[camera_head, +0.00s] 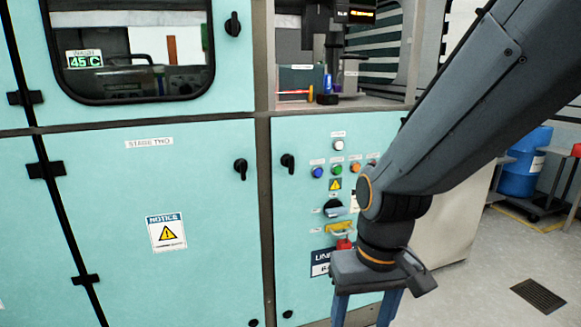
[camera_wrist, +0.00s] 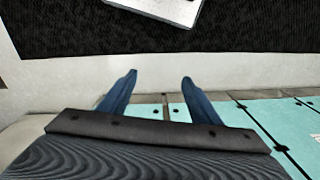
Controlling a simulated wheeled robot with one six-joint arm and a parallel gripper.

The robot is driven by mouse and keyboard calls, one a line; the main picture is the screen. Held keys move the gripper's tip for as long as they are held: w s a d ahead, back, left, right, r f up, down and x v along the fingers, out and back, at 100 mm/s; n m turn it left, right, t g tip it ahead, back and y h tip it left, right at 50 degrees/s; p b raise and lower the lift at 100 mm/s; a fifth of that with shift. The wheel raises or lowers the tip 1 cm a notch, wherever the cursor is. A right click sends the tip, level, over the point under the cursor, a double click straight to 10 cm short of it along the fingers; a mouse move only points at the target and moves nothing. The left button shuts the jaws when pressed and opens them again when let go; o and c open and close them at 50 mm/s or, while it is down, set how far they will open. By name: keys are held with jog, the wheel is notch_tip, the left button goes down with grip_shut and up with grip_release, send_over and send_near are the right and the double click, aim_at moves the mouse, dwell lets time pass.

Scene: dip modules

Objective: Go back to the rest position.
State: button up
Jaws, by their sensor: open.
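My gripper (camera_head: 366,308) hangs down in front of the right teal cabinet panel in the head view, its two blue fingers apart with nothing between them. In the wrist view my gripper (camera_wrist: 158,85) also shows both blue fingers spread and empty. The arm comes in from the upper right and hides part of the control panel. Behind the gripper, a red object (camera_head: 344,244) and a yellow piece (camera_head: 340,228) show on the panel, partly covered.
Teal cabinet doors (camera_head: 100,230) fill the left, with black latches. An open bay (camera_head: 340,95) above the panel holds small tools. A blue drum (camera_head: 524,165) stands at right beyond open floor with a drain grate (camera_head: 538,297). A dark mat (camera_wrist: 260,25) shows in the wrist view.

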jog(key=s+d+r+m+p, duration=0.1)
jog(key=s+d+r+p, duration=0.1)
jog(key=d+r+p, duration=0.5)
jog(key=r+p, duration=0.1)
jog(key=p, duration=0.2)
jog(key=shift+d+r+m+h, duration=0.15)
jog(key=shift+m+h, duration=0.15)
jog(key=shift+m, duration=0.1)
dwell(2.8)
